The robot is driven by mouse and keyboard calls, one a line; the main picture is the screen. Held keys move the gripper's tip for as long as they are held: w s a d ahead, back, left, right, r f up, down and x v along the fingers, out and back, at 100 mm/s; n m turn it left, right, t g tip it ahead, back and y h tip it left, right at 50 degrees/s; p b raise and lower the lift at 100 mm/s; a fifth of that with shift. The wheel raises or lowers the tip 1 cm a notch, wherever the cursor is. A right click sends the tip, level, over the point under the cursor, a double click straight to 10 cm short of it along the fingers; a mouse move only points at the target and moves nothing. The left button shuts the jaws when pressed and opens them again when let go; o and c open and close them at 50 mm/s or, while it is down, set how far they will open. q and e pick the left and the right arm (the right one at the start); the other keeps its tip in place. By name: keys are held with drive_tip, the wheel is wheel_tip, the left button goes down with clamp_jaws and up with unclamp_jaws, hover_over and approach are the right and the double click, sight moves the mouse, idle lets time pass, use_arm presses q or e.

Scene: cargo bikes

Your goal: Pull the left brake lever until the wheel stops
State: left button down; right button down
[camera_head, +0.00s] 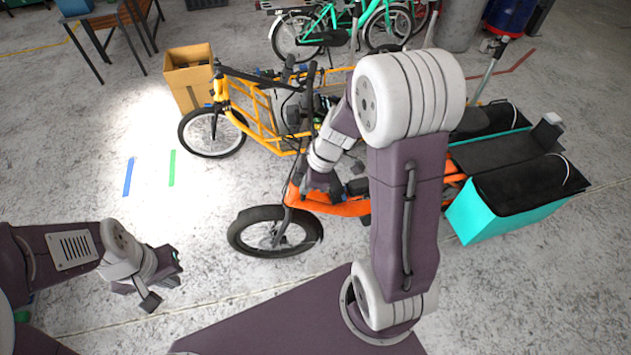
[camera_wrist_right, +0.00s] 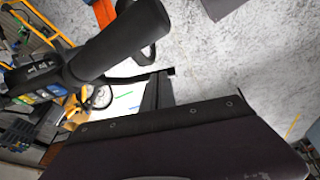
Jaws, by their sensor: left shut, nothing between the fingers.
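An orange cargo bike (camera_head: 335,206) stands in front of me, its front wheel (camera_head: 275,232) on the concrete floor. My right arm hides much of its handlebar in the head view. In the right wrist view a black handlebar grip (camera_wrist_right: 125,40) with a thin dark brake lever (camera_wrist_right: 125,79) beside it shows close up. My right gripper (camera_wrist_right: 158,88) has its dark fingers at the lever's outer end; whether they are apart or closed on it I cannot tell. My left gripper (camera_head: 163,284) is shut and empty, low at the left, away from the bike.
A yellow cargo bike (camera_head: 262,122) stands just behind the orange one, with a cardboard box (camera_head: 188,76) near its front. A teal cargo bag (camera_head: 505,208) hangs at the orange bike's rear. Floor at the left is clear, with blue tape (camera_head: 128,177) and green tape (camera_head: 172,168).

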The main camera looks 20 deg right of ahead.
drive_tip(key=shift+d, duration=0.15)
idle(0.4)
drive_tip(key=shift+s+d+r, duration=0.1)
drive_tip(key=shift+d+r, duration=0.2)
drive_tip(key=shift+d, duration=0.3)
